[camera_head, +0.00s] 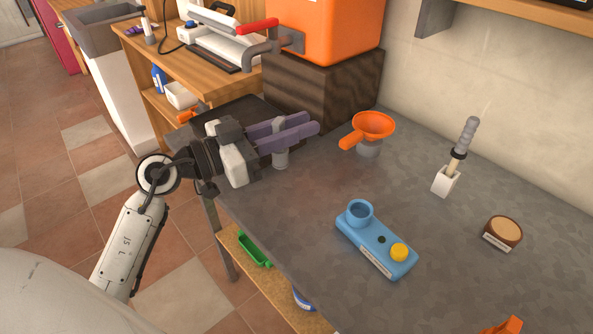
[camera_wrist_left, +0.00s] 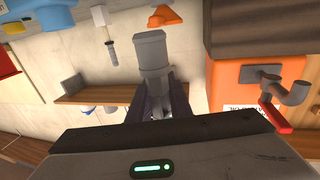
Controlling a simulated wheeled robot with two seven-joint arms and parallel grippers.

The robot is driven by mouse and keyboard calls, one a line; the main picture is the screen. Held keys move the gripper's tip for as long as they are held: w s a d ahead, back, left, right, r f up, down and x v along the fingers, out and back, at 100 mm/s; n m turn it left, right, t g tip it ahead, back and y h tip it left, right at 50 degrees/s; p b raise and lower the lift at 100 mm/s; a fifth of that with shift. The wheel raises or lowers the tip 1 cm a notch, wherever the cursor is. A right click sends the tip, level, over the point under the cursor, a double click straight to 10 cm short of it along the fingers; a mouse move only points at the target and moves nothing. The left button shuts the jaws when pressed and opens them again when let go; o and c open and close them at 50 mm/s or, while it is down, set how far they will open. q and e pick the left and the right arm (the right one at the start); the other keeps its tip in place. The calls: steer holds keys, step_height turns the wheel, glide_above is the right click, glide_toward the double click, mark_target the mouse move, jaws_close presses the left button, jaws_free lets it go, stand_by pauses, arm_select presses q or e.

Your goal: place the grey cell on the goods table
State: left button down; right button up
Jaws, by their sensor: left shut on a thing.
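The grey cell (camera_head: 281,158) is a small grey cylinder, held upright between the purple fingers of my left gripper (camera_head: 292,133). The gripper is shut on it, over the left part of a dark grey table (camera_head: 310,215), which I take as the goods table. The cell's lower end is close to the tabletop; I cannot tell whether it touches. In the left wrist view the cell (camera_wrist_left: 151,58) sticks out past the dark fingers. Its upper part is partly hidden by the fingers in the head view. My right gripper is not in view.
An orange funnel (camera_head: 372,125) on a grey base stands right of the gripper. A blue device (camera_head: 375,243) with a yellow knob lies nearer. A dark block (camera_head: 318,92) stands behind.

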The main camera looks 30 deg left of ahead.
arm_select(q)
steer(key=f+b, duration=0.1)
steer(key=f, duration=0.1)
steer(key=f+b, duration=0.1)
steer(key=f, duration=0.2)
steer(key=f+b, duration=0.1)
steer(key=f, duration=0.1)
steer(key=shift+s+f+b, duration=0.25)
steer(key=shift+f+b, duration=0.1)
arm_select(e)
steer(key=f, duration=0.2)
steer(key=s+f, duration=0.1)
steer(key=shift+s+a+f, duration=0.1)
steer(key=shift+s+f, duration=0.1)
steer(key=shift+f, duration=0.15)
arm_select(q)
steer(key=c, duration=1.6)
jaws_free()
steer(key=shift+f, duration=0.15)
steer(key=shift+s+a, duration=0.1)
steer(key=shift+s, duration=0.05)
steer(key=p+v, duration=0.1)
steer(key=v, duration=1)
steer(key=shift+s+a, duration=0.2)
steer(key=shift+s, duration=0.1)
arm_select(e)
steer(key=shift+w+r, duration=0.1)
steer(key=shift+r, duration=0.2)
